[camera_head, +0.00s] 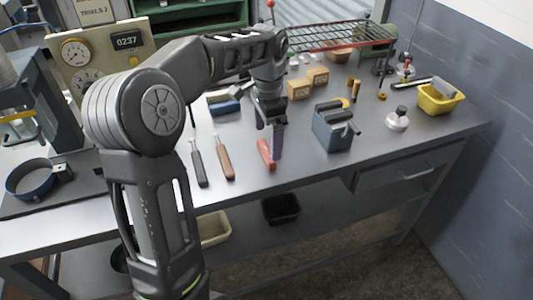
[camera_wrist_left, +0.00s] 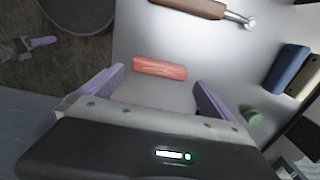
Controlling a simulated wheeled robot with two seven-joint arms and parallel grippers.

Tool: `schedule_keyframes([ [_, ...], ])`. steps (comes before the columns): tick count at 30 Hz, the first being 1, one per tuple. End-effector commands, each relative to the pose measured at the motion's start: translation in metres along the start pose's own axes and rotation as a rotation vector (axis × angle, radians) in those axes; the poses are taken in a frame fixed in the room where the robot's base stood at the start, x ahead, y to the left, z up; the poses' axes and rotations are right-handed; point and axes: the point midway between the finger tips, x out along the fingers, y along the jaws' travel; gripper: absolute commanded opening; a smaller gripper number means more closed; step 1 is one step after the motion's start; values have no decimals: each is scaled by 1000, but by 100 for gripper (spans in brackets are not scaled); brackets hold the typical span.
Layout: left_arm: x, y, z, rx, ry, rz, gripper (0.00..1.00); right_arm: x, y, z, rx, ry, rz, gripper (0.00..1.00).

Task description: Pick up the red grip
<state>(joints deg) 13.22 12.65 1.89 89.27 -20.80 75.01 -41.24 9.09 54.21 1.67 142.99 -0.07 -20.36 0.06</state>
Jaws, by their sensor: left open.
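The red grip (camera_head: 266,154) lies on the metal workbench near its front edge. In the left wrist view the red grip (camera_wrist_left: 159,68) lies flat, just beyond the gap between the fingertips. My left gripper (camera_head: 271,140) points down over it, with purple fingers; in the wrist view the left gripper (camera_wrist_left: 159,78) is open and empty. The fingers do not visibly touch the grip. A purple-fingered part at the left of the wrist view looks like my right gripper (camera_wrist_left: 45,42); its jaws are too small to judge.
A brown-handled tool (camera_head: 224,158) and a dark-handled tool (camera_head: 198,163) lie left of the grip. A grey vise (camera_head: 333,130) stands to its right. A blue block (camera_head: 224,107), wooden blocks (camera_head: 299,89) and a yellow bin (camera_head: 440,100) are farther back. The front edge (camera_head: 310,178) is close.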

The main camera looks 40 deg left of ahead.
Motion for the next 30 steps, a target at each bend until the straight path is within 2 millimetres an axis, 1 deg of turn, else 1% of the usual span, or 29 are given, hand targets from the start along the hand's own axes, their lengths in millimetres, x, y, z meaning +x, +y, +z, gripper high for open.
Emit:
schedule_keyframes([
  [8,1,0,0,0,0,0,100,0,0,0,0,0,0,29],
  [10,4,0,1,0,-1,1,100,-1,0,0,0,0,0,29],
  [14,18,1,2,0,-2,2,100,-4,-2,0,0,0,0,29],
  [18,40,1,4,0,-2,1,100,-6,-3,0,0,0,0,29],
  [21,50,1,3,0,0,0,100,-7,-3,0,0,0,0,29],
  [24,53,1,3,0,0,0,100,-7,-3,0,0,0,0,29],
  [30,52,1,3,0,1,-1,100,-7,-3,0,0,0,0,29],
])
